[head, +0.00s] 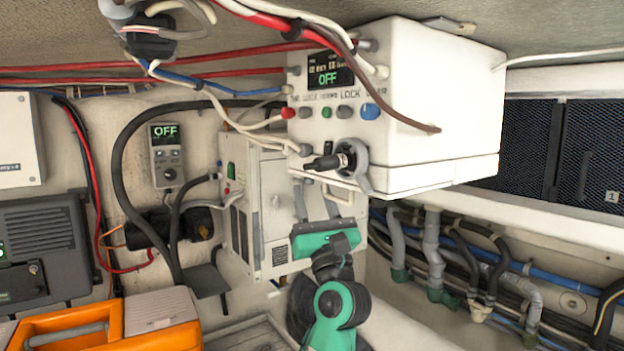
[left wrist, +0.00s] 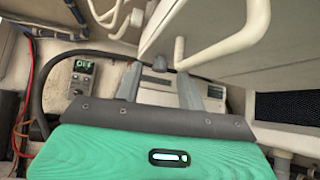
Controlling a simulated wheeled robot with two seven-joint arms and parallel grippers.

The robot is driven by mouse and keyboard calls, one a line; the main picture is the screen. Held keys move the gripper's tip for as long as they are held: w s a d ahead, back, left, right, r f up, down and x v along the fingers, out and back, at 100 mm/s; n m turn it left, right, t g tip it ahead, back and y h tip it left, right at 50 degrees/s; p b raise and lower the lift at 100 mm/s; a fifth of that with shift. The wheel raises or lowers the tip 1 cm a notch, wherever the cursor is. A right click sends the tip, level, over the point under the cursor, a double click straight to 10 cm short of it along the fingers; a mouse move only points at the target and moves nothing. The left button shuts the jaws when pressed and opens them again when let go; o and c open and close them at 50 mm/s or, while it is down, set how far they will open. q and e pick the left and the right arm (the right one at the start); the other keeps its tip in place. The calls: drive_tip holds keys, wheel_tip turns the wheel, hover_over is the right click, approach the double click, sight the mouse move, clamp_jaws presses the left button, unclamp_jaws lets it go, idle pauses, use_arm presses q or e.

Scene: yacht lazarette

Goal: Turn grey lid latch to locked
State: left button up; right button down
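The grey lid latch (head: 358,167) is on the lower front of the white box (head: 430,100), with a black knob pointing left and a grey arm hanging down. My left gripper (head: 312,186) has a green body and grey fingers pointing up, just below and left of the latch. Its fingers are apart, with nothing visibly held between them, and they do not appear to touch the latch. In the left wrist view the gripper (left wrist: 158,72) is also open, below white bars. I cannot make out the latch for certain there. My right gripper is not in view.
A second white unit (head: 262,210) stands behind my gripper. An orange case (head: 60,325) sits at lower left. Pipes (head: 435,250) run along the right wall.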

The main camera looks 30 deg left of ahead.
use_arm(q)
drive_tip(key=shift+w+a+r, duration=0.35)
drive_tip(key=shift+a+r, duration=0.1)
